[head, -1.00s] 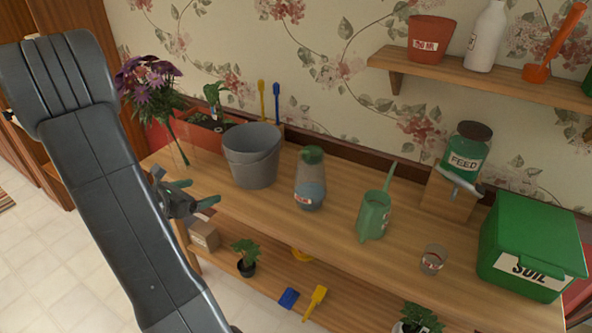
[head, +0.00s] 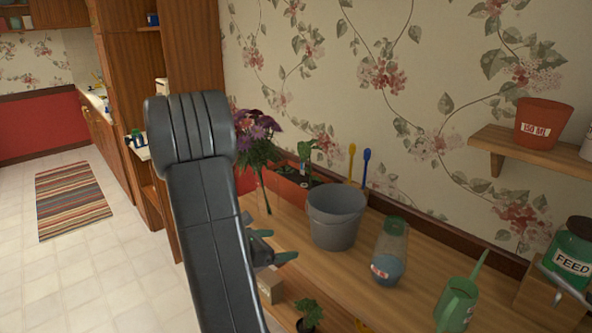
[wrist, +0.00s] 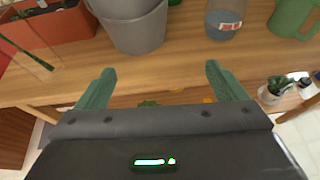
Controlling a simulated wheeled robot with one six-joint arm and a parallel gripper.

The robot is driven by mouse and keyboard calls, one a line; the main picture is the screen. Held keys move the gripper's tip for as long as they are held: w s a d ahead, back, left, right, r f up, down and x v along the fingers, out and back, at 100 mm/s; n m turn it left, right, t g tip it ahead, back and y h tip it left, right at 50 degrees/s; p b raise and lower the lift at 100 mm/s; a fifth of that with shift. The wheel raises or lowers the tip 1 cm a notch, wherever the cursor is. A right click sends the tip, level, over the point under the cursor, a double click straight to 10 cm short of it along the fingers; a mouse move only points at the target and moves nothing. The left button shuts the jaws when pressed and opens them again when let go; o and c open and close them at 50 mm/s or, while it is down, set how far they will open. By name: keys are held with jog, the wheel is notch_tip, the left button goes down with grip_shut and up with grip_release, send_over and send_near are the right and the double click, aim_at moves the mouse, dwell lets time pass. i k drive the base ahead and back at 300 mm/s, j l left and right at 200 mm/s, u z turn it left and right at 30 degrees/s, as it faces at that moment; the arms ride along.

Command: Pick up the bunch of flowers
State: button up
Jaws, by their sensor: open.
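The bunch of purple and pink flowers (head: 257,135) is at the left end of the wooden bench in the head view, its long green stems reaching down toward the bench top. In the wrist view only green stems (wrist: 30,45) show at the upper left; the blooms are out of that view. My gripper (wrist: 156,85) is open and empty, its green fingers spread at the front edge of the bench. In the head view my gripper (head: 276,246) is partly hidden by my arm and sits below and near the stems.
A grey bucket (head: 335,220) stands right of the flowers, with an orange planter (head: 290,188) behind them. A watering can (head: 458,305) and a green-topped bottle (head: 390,255) stand further right. A lower shelf holds a box (head: 270,285) and a potted plant (head: 309,314).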

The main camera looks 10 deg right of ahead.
aim_at(247, 153)
jog(key=i+j+z, duration=0.15)
jog(key=i+j, duration=0.9)
